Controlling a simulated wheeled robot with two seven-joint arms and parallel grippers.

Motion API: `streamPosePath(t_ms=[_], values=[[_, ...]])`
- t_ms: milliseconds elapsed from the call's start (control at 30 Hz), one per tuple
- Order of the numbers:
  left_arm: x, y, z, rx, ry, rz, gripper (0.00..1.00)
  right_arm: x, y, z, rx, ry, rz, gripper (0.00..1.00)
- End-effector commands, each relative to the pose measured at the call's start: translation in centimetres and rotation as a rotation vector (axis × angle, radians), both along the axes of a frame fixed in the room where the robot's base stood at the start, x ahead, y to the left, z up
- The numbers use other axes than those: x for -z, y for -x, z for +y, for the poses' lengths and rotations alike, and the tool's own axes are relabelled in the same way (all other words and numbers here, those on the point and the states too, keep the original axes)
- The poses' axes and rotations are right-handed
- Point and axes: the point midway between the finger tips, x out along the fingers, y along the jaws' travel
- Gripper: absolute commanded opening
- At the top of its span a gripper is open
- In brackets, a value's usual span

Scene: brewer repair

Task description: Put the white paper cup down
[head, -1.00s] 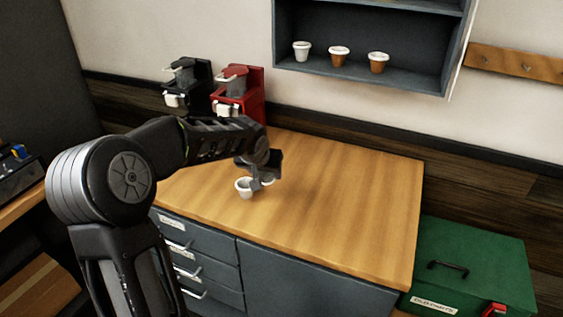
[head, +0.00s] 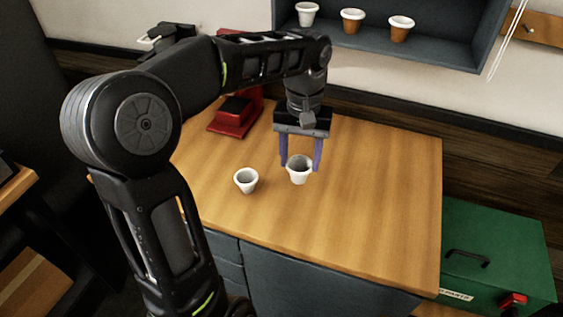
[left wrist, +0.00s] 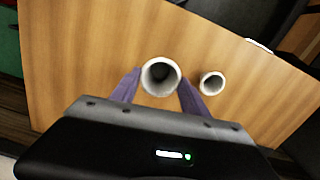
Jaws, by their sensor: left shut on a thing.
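A white paper cup (head: 299,174) is between the purple fingers of my left gripper (head: 300,165), upright, at or just above the wooden counter; I cannot tell if it touches. My left gripper is shut on this cup. In the left wrist view the held cup (left wrist: 160,76) shows its open mouth between the fingers (left wrist: 160,88). A second white cup (head: 246,181) stands upright on the counter to the left of the held one, and it also shows in the left wrist view (left wrist: 212,83). My right gripper is not in view.
The wooden counter (head: 375,190) is clear to the right. A red brewer (head: 235,115) stands at the back left, partly hidden by my arm. A wall shelf (head: 428,47) holds a white cup (head: 307,14) and two brown cups. A green toolbox (head: 500,240) is at the right.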

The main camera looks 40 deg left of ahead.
Motion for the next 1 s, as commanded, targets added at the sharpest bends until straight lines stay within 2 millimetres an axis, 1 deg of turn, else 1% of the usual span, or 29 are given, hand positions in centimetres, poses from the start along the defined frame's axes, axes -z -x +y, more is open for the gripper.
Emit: streamPosePath(t_ms=[300, 400, 700, 767, 900, 1000], values=[[5.1, 0.1, 0.0, 0.001, 0.001, 0.004, 0.1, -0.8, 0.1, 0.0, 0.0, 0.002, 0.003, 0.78], [5.7, 0.0, 0.0, 0.0, -0.001, 0.002, 0.1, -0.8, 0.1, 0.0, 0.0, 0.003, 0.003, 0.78], [6.0, 0.0, 0.0, 0.0, 0.0, 0.001, 0.1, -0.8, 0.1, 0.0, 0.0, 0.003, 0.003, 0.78], [6.5, 0.1, 0.0, 0.0, 0.0, 0.003, 0.1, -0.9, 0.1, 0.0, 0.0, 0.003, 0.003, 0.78], [8.5, 0.1, 0.0, 0.001, 0.0, 0.004, 0.1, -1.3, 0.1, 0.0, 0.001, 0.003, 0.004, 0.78], [9.4, 0.0, 0.0, 0.0, 0.001, 0.002, 0.1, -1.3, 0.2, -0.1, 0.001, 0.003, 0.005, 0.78]])
